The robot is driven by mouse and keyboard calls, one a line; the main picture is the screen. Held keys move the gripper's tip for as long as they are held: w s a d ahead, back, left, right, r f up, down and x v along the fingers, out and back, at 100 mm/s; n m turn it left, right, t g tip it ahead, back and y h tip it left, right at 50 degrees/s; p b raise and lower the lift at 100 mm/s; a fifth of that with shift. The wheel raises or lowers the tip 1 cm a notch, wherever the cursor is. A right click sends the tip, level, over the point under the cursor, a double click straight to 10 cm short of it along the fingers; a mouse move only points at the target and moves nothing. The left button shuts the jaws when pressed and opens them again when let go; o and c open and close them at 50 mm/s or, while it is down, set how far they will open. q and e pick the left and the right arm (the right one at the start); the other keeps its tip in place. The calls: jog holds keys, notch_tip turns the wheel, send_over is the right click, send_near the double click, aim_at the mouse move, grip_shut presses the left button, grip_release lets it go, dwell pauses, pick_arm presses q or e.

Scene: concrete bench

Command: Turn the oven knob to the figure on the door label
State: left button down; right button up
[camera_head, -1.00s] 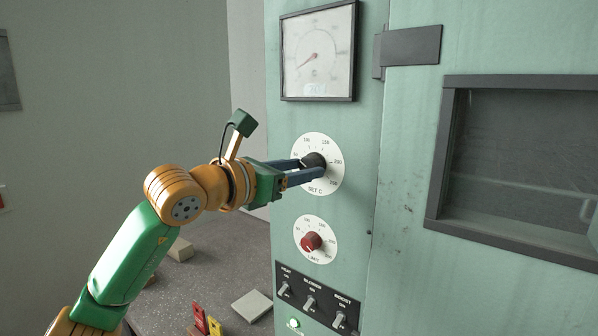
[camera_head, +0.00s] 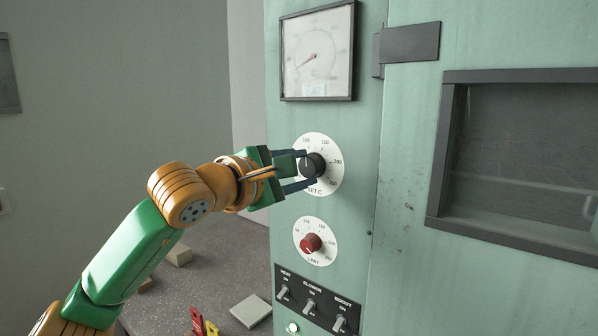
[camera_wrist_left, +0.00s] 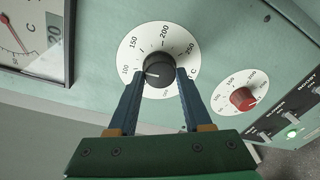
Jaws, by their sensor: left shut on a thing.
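The black oven knob (camera_head: 315,166) sits on a white round dial (camera_head: 331,180) marked SET C on the green panel. My left gripper (camera_head: 303,172) is shut on this knob, one finger above and one below in the head view. In the left wrist view, the fingers (camera_wrist_left: 156,80) straddle the knob (camera_wrist_left: 158,72). Its pale pointer mark there faces left, near the 100 side; the exact reading is too small to tell. The oven door (camera_head: 420,130) is at the right; no label shows on its visible part. My right gripper is not in view.
A red LIMIT knob (camera_head: 311,243) is below, then a dark plate with switches (camera_head: 311,302) and a green lamp (camera_head: 293,327). A square gauge (camera_head: 318,52) is above.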

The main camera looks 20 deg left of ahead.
pick_arm(q)
jog(key=m, duration=0.5)
jog(key=shift+t+y+b, duration=0.3)
jog(key=shift+b, duration=0.1)
jog(key=shift+m, duration=0.5)
jog(key=shift+c, duration=1.6)
grip_release()
jog(key=shift+d, duration=0.1)
jog(key=shift+s+f, duration=0.1)
jog(key=shift+s, duration=0.1)
jog(key=b+v, duration=0.3)
jog(key=v, duration=0.3)
jog(key=shift+s, duration=0.3)
